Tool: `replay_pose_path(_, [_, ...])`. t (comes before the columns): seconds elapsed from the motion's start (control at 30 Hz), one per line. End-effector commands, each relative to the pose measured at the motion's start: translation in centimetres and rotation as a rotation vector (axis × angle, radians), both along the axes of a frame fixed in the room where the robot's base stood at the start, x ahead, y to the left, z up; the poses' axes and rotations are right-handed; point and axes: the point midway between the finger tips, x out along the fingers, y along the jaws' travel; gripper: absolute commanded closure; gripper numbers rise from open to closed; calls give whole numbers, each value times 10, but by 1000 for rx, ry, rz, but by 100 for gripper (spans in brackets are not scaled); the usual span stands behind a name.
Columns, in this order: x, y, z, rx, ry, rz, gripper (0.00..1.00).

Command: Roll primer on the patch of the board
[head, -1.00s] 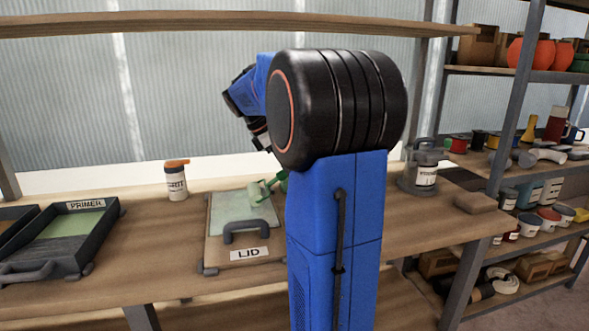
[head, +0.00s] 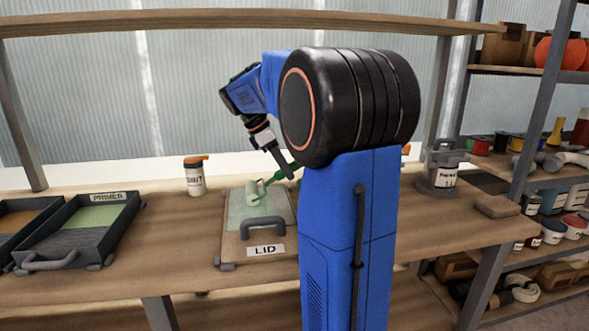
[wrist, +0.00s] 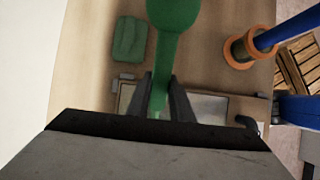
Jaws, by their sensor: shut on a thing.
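The board (head: 285,245) lies on the bench with a grey handle (head: 262,226), a LID label and a pale green patch (head: 238,211). A roller with a pale green sleeve (head: 254,193) and green handle sits low over the patch; whether it touches is hard to tell. My gripper (wrist: 163,95) is shut on the green handle (wrist: 172,20) in the wrist view. In the head view my arm partly hides the gripper and handle. The black primer tray (head: 120,238), labelled PRIMER, stands to the left with green primer (head: 100,215) in it.
A white bottle with an orange cap (head: 195,176) stands behind and left of the board. A shelf (head: 230,20) runs above. Bench between tray and board is clear.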

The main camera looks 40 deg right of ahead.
Motion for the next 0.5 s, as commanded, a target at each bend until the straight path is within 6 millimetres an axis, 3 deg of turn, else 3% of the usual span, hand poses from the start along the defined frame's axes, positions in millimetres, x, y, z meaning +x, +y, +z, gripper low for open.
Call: replay_pose_path(0.5, [7, 11, 1, -1, -1, 2, 100])
